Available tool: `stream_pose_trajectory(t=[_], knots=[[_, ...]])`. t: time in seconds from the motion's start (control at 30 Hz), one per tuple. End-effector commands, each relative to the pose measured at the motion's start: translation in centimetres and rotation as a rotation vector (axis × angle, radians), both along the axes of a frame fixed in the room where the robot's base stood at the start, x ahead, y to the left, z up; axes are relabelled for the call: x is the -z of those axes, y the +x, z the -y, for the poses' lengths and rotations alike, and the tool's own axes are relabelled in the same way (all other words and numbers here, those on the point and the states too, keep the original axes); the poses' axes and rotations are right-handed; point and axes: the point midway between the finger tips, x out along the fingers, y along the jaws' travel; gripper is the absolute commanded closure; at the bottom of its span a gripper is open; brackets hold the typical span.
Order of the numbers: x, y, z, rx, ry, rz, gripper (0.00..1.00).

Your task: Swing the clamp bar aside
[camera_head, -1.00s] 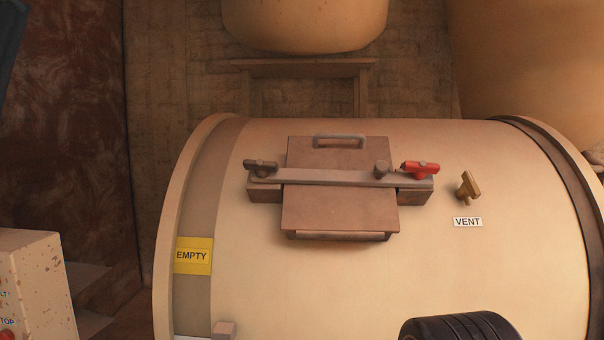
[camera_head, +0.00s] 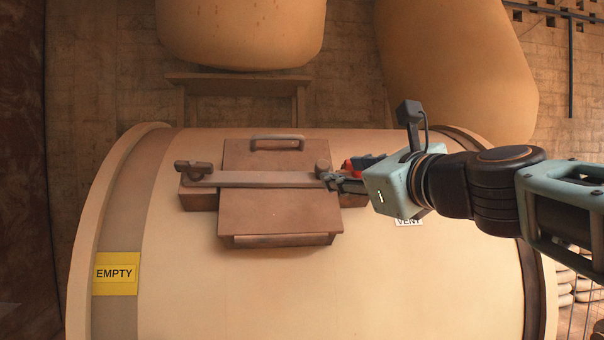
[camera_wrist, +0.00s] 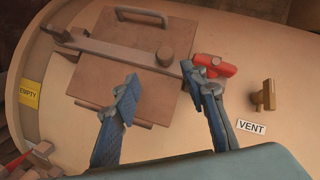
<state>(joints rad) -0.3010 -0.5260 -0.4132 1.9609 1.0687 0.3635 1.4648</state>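The clamp bar (camera_head: 255,179) is a grey bar lying across the brown hatch door (camera_head: 280,215) on the tank top. It also shows in the wrist view (camera_wrist: 115,50). A dark knob fitting (camera_head: 192,170) sits at its left end. A round post (camera_head: 322,165) stands on it right of centre. A red handle (camera_wrist: 214,65) is at its right end, partly hidden by my gripper in the head view. My gripper (camera_wrist: 160,80) is open, its blue fingers apart with nothing visible gripped. In the head view, my gripper (camera_head: 333,181) is at the bar's right part; contact cannot be told.
A brass vent valve (camera_wrist: 263,96) stands right of the hatch, above the VENT label (camera_wrist: 251,127). The door has a loop handle (camera_head: 277,141) at its far edge. A yellow EMPTY label (camera_head: 116,273) is at left. Large rounded vessels (camera_head: 450,70) stand behind.

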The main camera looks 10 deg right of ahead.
Motion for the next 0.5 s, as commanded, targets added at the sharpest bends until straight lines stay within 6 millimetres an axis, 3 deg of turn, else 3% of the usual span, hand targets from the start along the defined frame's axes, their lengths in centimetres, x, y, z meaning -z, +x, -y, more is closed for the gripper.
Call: stream_pose_trajectory(t=[0.27, 0.5], knots=[[-0.5, 1.9, -0.1, 0.009, 0.054, 0.0, 0.6], [-0.3, 6.0, -1.3, 0.007, 0.048, -0.001, 0.6]])
